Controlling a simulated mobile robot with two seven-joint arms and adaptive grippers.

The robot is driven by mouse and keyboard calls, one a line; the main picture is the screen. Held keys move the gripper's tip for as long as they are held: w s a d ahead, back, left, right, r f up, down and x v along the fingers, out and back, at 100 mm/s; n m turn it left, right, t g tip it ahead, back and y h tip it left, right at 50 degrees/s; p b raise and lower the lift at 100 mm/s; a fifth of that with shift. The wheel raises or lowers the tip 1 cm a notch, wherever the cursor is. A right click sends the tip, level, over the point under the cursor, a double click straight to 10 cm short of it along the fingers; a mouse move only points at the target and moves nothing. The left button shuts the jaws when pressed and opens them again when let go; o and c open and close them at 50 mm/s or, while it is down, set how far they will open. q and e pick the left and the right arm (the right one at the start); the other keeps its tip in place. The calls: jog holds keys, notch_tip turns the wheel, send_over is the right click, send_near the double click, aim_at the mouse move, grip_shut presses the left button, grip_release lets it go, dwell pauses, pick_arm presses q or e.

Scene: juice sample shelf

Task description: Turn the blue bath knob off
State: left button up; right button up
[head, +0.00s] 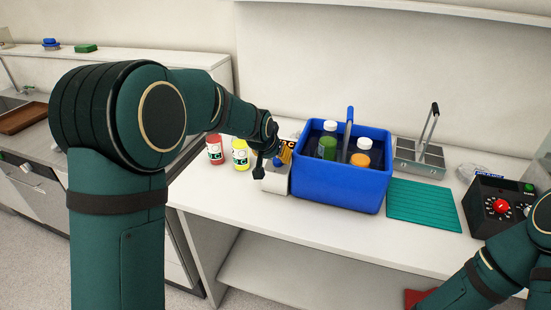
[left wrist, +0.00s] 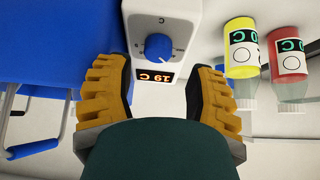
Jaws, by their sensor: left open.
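The blue knob (left wrist: 158,46) sits on the front of a white bath unit (left wrist: 180,15), which also shows in the head view (head: 272,184). The knob has a light pointer line, and an orange display (left wrist: 158,77) beside it reads "19 C", upside down in the left wrist view. My left gripper (left wrist: 160,75) is open, with its yellow ridged fingers apart on both sides of the display, short of the knob. In the head view my left gripper (head: 272,155) is at the unit and partly hides it. Only my right arm shows at the lower right; its gripper is out of sight.
A blue crate (head: 332,192) with several bottles stands close right of the unit. A red bottle (head: 214,150) and a yellow bottle (head: 240,156) stand left. Further right are a green mat (head: 424,204), a metal caddy (head: 420,165) and a black control box (head: 486,215).

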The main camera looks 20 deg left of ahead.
aim_at(278, 159)
pick_arm(q)
jog(key=v, duration=0.2)
jog(key=shift+s+r, duration=0.2)
jog(key=shift+r, duration=0.1)
jog(key=shift+o, duration=0.2)
jog(key=c, duration=0.3)
notch_tip(278, 159, up, 6)
jog(key=a+m+g+h+p, duration=0.1)
jog(key=a+m+g+p, duration=0.15)
jog(key=m+p, duration=0.6)
jog(key=shift+n, duration=0.35)
jog(key=x, duration=0.9)
jog(key=d+x, duration=0.1)
jog(key=x, duration=0.3)
jog(key=shift+s+d+f, duration=0.1)
jog(key=shift+s+f, duration=0.05)
jog(key=shift+f, duration=0.1)
pick_arm(e)
notch_tip(278, 159, up, 8)
jog(key=w, duration=0.2)
jog(key=shift+d+r+t, duration=0.15)
jog(key=shift+d+t, duration=0.1)
jog(key=shift+t, duration=0.05)
pick_arm(q)
jog(key=shift+c, duration=0.5)
grip_shut()
